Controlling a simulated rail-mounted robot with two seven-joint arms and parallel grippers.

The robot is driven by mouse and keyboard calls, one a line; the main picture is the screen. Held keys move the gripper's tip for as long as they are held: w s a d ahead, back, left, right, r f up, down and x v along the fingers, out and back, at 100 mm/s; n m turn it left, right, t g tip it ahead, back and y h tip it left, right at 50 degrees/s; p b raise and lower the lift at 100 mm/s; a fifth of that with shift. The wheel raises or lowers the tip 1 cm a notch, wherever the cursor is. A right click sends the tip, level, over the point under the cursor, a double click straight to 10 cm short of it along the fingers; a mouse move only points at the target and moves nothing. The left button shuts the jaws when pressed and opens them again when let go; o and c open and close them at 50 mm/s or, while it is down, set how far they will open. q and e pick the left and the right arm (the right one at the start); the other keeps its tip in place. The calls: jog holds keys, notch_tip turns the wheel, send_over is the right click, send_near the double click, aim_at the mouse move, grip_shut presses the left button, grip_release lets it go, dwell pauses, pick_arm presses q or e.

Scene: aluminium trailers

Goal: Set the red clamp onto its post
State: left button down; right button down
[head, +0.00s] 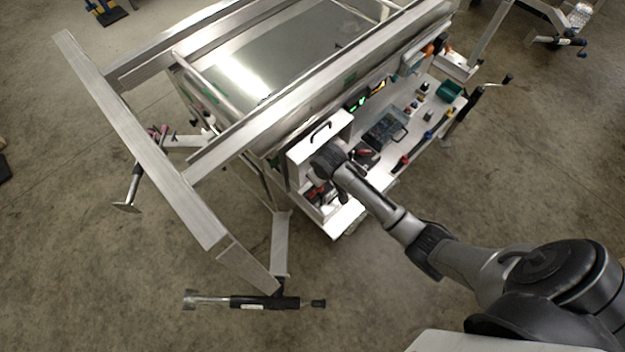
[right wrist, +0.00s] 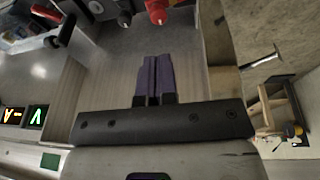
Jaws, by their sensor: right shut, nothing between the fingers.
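My right gripper (right wrist: 153,80) is shut and empty in the right wrist view, its two dark purple fingers side by side over the bare shelf floor of an open compartment. A red part (right wrist: 157,10), possibly the red clamp, is cut off by the top edge beyond the fingertips, apart from them. Dark fittings are beside it. In the head view my right arm reaches to the left end of the white workbench (head: 345,218) and hides the gripper's fingers. A red item (head: 323,193) shows in the compartment below the wrist. I cannot make out the post. My left gripper is not in view.
A white box with a black handle (head: 320,131) stands close behind my wrist. Compartment walls flank the gripper. Lit displays (head: 357,103), a clear case (head: 385,130), a red-tipped tool (head: 404,160) and a green bin (head: 449,92) lie along the bench. The aluminium trailer frame (head: 150,150) is left.

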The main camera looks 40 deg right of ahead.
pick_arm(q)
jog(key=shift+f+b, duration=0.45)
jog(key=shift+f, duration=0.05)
pick_arm(e)
send_over(315, 189)
jog(key=d, duration=0.1)
notch_tip(315, 189, down, 8)
jog(key=shift+s+r, duration=0.15)
jog(key=shift+r, duration=0.1)
